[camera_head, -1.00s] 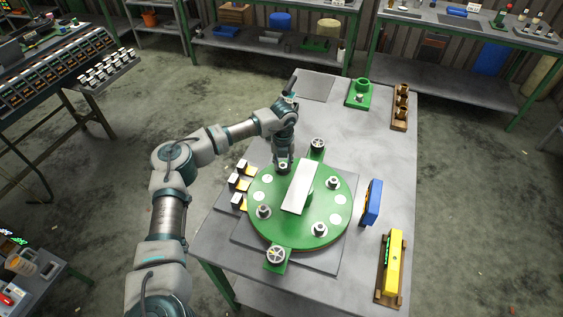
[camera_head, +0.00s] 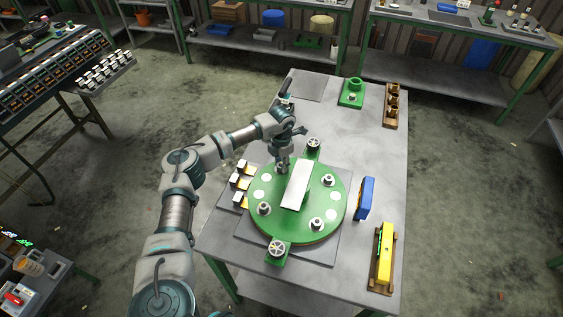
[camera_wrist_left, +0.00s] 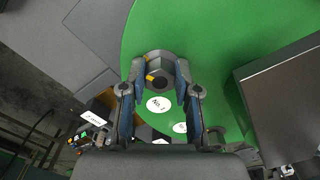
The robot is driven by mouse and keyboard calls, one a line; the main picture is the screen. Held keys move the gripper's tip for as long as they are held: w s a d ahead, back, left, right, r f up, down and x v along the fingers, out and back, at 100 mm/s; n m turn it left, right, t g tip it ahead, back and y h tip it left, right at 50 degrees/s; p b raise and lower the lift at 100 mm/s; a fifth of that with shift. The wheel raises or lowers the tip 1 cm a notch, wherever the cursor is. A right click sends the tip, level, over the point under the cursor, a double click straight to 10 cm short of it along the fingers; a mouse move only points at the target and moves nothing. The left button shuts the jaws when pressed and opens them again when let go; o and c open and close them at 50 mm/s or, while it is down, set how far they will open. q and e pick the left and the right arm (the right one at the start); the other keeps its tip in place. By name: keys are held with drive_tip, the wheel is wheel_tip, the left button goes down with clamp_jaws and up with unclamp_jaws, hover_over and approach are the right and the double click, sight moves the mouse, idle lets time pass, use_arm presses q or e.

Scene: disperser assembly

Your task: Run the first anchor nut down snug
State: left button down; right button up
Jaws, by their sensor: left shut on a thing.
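The green round plate (camera_head: 290,230) lies on a grey base on the table. My left gripper (camera_head: 282,168) points down at its far left edge. In the left wrist view the gripper (camera_wrist_left: 158,82) is shut on a grey hex nut (camera_wrist_left: 160,66) with a yellow mark, at the green plate (camera_wrist_left: 200,35). A white spot marked "No. 1" (camera_wrist_left: 158,104) lies beside the nut. Other studs with nuts stand on the plate, such as one at the near left (camera_head: 264,208) and one at the right (camera_head: 330,180). How far the nut is down is hidden. My right gripper is not in view.
A raised pale bar (camera_head: 297,185) crosses the plate's middle. Handwheels stand at its far (camera_head: 313,145) and near (camera_head: 277,248) edges. White-topped blocks (camera_head: 238,181) sit left. A blue device (camera_head: 365,199) and a yellow tool (camera_head: 385,246) lie right. The table's far middle is clear.

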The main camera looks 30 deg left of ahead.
sight(281, 164)
use_arm(q)
drive_tip(key=m, duration=0.2)
drive_tip(key=shift+r+m, duration=0.1)
drive_tip(key=shift+m, duration=2)
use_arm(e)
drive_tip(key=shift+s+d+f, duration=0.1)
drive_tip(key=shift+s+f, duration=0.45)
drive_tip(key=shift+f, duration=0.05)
use_arm(q)
drive_tip(key=shift+a, duration=0.1)
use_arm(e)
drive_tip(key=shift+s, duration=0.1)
use_arm(q)
drive_tip(key=c, duration=0.8)
unclamp_jaws()
drive_tip(key=shift+c, duration=0.2)
wheel_tip(281, 164, up, 12)
